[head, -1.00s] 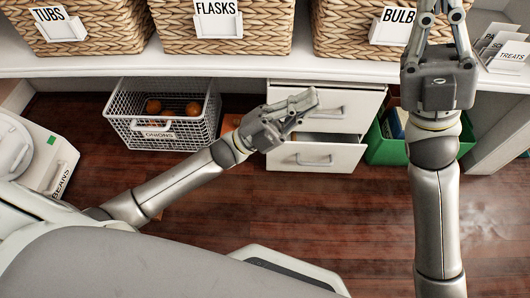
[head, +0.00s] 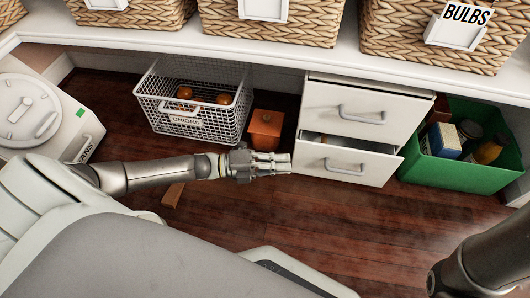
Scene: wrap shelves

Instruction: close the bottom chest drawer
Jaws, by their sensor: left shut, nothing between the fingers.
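The white chest (head: 368,88) stands under the shelf with two drawers, each with a grey bar handle. Its bottom drawer (head: 343,166) is pulled partly out, and a strip of its inside with something orange shows above its front. The top drawer (head: 362,113) looks shut. My left gripper (head: 284,163) is shut and empty, its fingertips just left of the bottom drawer's front edge. I cannot tell whether they touch it. My right gripper is out of view; only part of my right arm shows at the lower right.
A wire basket of onions (head: 194,100) and an orange-brown canister (head: 265,130) stand left of the chest. A green bin (head: 466,175) with bottles stands right of it. A white beans container (head: 52,118) is at the far left.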

